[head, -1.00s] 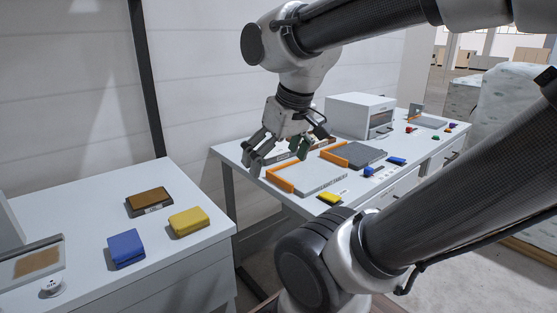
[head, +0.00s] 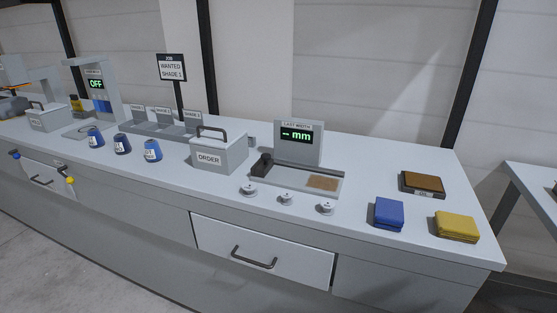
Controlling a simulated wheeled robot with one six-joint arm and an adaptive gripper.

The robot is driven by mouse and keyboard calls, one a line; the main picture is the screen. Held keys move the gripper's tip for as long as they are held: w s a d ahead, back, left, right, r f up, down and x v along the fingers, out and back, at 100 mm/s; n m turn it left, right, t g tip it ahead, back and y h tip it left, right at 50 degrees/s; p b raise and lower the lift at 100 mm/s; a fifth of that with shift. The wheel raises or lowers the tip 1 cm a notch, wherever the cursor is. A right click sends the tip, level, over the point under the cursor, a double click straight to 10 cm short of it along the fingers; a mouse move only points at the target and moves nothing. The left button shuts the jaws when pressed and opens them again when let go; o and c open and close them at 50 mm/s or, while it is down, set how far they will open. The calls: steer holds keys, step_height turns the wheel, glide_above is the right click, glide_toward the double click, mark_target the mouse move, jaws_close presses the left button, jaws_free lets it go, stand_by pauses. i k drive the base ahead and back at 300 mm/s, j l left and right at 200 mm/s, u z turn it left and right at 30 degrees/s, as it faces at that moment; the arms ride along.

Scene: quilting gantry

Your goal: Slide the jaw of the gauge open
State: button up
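The gauge (head: 297,185) stands on the long bench in the head view, right of the middle. Its upright display (head: 297,136) reads "LAST WIDTH" and "-- mm". A dark block (head: 262,166), which looks like the jaw, sits at the left end of its low bed. A brown patch (head: 323,183) lies at the bed's right end. I cannot tell how wide any gap at the jaw is. My gripper is outside the head view.
A grey ORDER box (head: 220,156) with a handle stands left of the gauge. Three round white pieces (head: 286,198) lie in front. A blue block (head: 388,212), a yellow block (head: 456,225) and a brown block (head: 422,184) lie to the right. The bench front has a drawer (head: 262,250).

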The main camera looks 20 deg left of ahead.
mark_target(266, 166)
steer(key=i+j+u, duration=0.1)
steer(key=u, duration=0.3)
steer(key=i+j+u, duration=0.1)
steer(key=u, duration=0.25)
steer(key=i+j+u, duration=0.1)
steer(key=u, duration=0.3)
steer(key=i+u, duration=0.2)
steer(key=u, duration=0.15)
